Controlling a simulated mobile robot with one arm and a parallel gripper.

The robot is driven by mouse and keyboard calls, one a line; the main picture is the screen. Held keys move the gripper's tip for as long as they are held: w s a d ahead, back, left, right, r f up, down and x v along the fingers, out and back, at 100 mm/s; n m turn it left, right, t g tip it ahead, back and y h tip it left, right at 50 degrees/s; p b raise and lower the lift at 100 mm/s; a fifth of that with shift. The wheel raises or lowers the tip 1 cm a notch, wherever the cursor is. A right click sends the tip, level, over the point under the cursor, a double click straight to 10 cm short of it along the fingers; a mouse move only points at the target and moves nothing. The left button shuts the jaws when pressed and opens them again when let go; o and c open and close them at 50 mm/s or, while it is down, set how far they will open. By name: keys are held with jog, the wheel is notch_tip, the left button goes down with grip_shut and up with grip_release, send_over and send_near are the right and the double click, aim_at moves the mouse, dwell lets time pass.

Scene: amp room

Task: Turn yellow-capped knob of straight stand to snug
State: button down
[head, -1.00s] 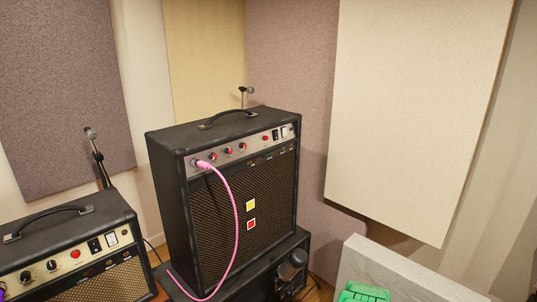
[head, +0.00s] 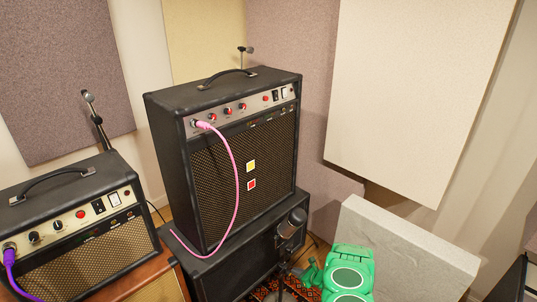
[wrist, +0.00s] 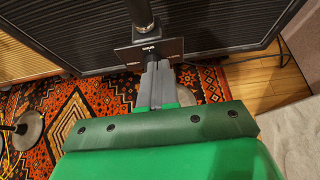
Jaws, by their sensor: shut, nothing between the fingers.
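I cannot make out a yellow-capped knob in either view. A dark microphone (head: 292,222) stands in front of the lower speaker cabinet in the head view, and its thin stand runs down below it. In the wrist view a black upright shaft (wrist: 140,14) shows at the top, just beyond my gripper (wrist: 158,66). The grey fingers are shut together and empty, pointing toward the cabinet front. I cannot tell whether they touch the shaft. Two more microphones show in the head view, one at the left (head: 89,97) and one behind the tall amp (head: 245,49).
A tall black amp (head: 265,165) with a pink cable (head: 236,180) stands on the lower cabinet (head: 235,275). A smaller amp (head: 85,250) is at left. A pale slab (head: 410,245) stands at right. A round base (wrist: 28,132) rests on the patterned rug (wrist: 85,105).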

jog(key=shift+w+a, duration=0.5)
jog(key=shift+s+a+r, duration=0.1)
jog(key=shift+s+a, duration=0.3)
dwell(0.7)
jog(key=shift+s+a, duration=0.45)
jog(key=shift+s, duration=0.05)
dwell(0.4)
jog(key=shift+a+r, duration=0.1)
jog(key=shift+r, duration=0.15)
jog(key=s+d, duration=0.4)
jog(key=shift+s+d, duration=0.15)
jog(key=shift+d, duration=0.05)
dwell(0.6)
jog(key=shift+d, duration=0.1)
jog(key=shift+w+d+f, duration=0.15)
jog(key=shift+w+d, duration=0.1)
jog(key=shift+d, duration=0.3)
jog(key=shift+w+d+f, duration=0.15)
jog(key=shift+w+d, duration=0.1)
jog(key=shift+d, duration=0.25)
